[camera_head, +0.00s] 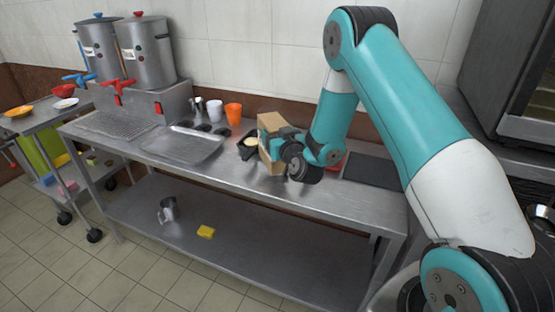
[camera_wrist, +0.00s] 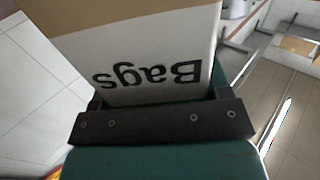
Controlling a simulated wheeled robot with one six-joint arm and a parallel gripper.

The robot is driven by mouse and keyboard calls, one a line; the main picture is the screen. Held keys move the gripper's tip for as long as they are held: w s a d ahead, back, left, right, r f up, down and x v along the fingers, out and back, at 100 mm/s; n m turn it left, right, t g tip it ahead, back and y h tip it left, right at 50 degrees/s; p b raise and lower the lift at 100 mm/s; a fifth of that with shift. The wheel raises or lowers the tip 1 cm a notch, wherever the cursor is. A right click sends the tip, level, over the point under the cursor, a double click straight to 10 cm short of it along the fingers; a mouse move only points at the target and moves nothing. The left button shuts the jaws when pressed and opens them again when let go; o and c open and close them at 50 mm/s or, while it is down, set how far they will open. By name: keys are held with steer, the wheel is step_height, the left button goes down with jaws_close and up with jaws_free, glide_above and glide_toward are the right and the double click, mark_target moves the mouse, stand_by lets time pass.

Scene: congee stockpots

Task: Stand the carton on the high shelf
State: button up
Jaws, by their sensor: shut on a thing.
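The carton (camera_head: 268,127) is a brown cardboard box above the right half of the steel counter. In the wrist view its pale face (camera_wrist: 150,75) carries the word "Bags", which reads upside down there. My gripper (camera_head: 276,146) is shut on the carton, and its dark jaw bar lies across the carton's face in the wrist view (camera_wrist: 160,118). My gripper hides part of the carton in the head view. Whether the carton's bottom touches the counter, I cannot tell. I cannot make out a high shelf in either view.
Two stockpots (camera_head: 148,52) stand at the left. A jug (camera_head: 168,209) and yellow sponge (camera_head: 206,232) lie on the lower shelf.

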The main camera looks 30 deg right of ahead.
step_height(320, 180, down, 5)
steer(key=b, duration=0.3)
steer(key=shift+r+b, duration=0.15)
steer(key=shift+b, duration=0.2)
steer(key=shift+r, duration=0.15)
steer(key=o, duration=1.1)
